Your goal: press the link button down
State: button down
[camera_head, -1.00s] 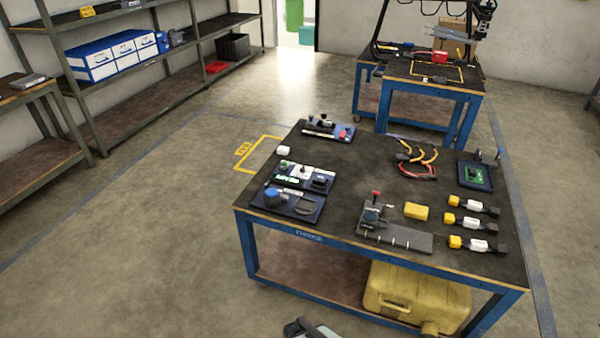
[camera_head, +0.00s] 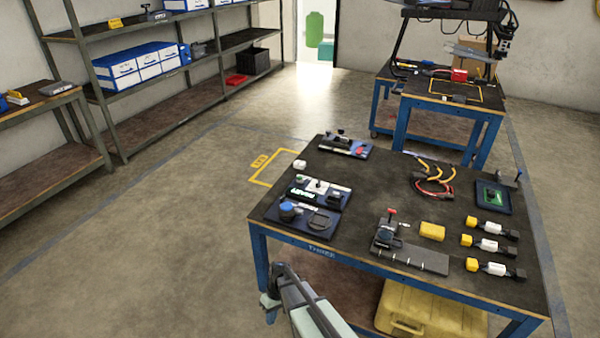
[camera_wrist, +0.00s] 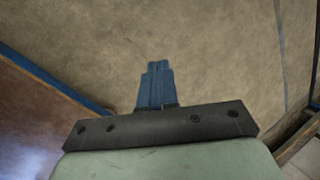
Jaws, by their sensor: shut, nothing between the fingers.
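On the blue-framed workbench (camera_head: 352,210), several dark control panels stand along the left side. One has a lit green display (camera_head: 302,193) with a white part and a small dark knob. A nearer panel carries a blue round knob (camera_head: 288,210). A far panel has a black knob and a red part (camera_head: 361,150). I cannot tell at this size which part is the link button. My gripper (camera_wrist: 157,68) is shut and empty, with its blue fingers over bare floor in the wrist view. My arm shows low in front of the bench in the head view.
A grey fixture with a red-topped lever (camera_head: 392,228), a yellow block (camera_head: 432,231), several yellow-and-white connectors and looped cables (camera_head: 433,180) occupy the bench's middle and right. A yellow case (camera_head: 430,312) lies on the lower shelf. Floor to the left is clear.

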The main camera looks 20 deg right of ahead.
jog(key=w+a+r+n+t+y, duration=0.1)
jog(key=w+r+n, duration=0.1)
jog(key=w+r, duration=0.8)
jog(key=w+a+r+n+t+y, duration=0.15)
jog(key=w+r, duration=0.35)
jog(key=w, duration=0.8)
jog(key=w+r+n+t+y, duration=0.1)
jog(key=w+r+n+t, duration=0.1)
jog(key=w+r, duration=0.8)
notch_tip(320, 180, up, 16)
jog(key=g+h, duration=0.2)
jog(key=h, duration=0.5)
send_over(300, 176)
jog(key=shift+s+f, duration=0.15)
jog(key=shift+f, duration=0.05)
notch_tip(300, 176, down, 14)
jog(key=shift+f, duration=0.1)
